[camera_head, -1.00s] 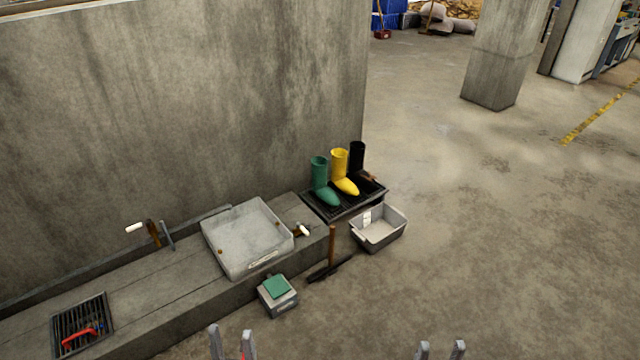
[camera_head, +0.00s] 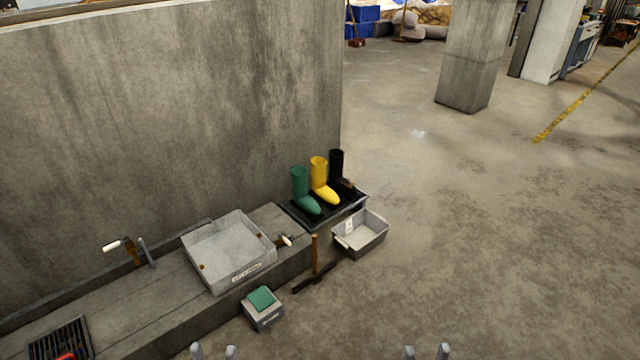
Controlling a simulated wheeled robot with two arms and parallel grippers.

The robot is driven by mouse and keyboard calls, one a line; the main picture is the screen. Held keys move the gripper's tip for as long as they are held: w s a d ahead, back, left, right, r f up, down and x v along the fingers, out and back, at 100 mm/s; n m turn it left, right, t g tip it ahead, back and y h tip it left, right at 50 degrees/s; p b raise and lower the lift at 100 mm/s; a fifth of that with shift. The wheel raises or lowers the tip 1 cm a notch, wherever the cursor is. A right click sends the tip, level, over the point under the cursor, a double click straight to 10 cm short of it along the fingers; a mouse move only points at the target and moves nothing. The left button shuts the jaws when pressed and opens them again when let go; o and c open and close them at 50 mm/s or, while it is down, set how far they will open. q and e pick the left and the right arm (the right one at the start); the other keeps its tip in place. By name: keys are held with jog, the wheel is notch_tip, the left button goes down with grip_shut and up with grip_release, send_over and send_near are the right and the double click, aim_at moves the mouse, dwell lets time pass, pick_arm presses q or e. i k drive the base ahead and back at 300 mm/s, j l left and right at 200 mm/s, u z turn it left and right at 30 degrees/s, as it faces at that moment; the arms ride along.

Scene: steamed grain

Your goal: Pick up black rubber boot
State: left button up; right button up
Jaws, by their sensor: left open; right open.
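The black rubber boot (camera_head: 336,162) stands upright at the right end of a row of boots on a dark tray (camera_head: 347,207). Its lower part is partly hidden behind the yellow boot (camera_head: 319,174). A green boot (camera_head: 300,184) stands left of the yellow one. My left gripper (camera_head: 214,352) is at the bottom edge, open and empty. My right gripper (camera_head: 426,352) is at the bottom edge further right, also open and empty. Only the fingertips of both show, well short of the boots.
A grey bin (camera_head: 362,238) stands on the floor before the tray. A white basin (camera_head: 229,252) sits on the concrete ledge (camera_head: 130,305). A long-handled tool (camera_head: 315,257) and a small box with a green top (camera_head: 262,310) stand nearby. The floor to the right is clear.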

aim_at(344, 187)
jog(key=i+l+z, duration=0.35)
jog(key=i, duration=0.25)
jog(key=i+l+z, duration=0.35)
jog(key=i, duration=0.3)
jog(key=i+z, duration=0.35)
jog(key=i, duration=0.3)
jog(key=i+u, duration=0.25)
jog(key=i, duration=0.4)
jog(key=i+l+u, duration=0.25)
jog(key=i, duration=0.4)
jog(key=i+l+u, duration=0.1)
jog(key=i+u, duration=0.15)
jog(key=u, duration=0.2)
jog(key=i+l+u, duration=0.2)
jog(key=u, duration=0.25)
jog(key=i+l+u, duration=0.2)
jog(key=u, duration=0.25)
jog(key=i+l+u, duration=0.1)
jog(key=l+u, duration=0.35)
jog(key=i+l+u, duration=0.1)
jog(key=l+u, duration=0.15)
jog(key=u, duration=0.2)
jog(key=i+l+u, duration=0.15)
jog(key=l+u, duration=0.15)
jog(key=i+l+u, duration=0.1)
jog(key=l+u, duration=0.5)
jog(key=l, duration=0.15)
jog(key=i, duration=0.05)
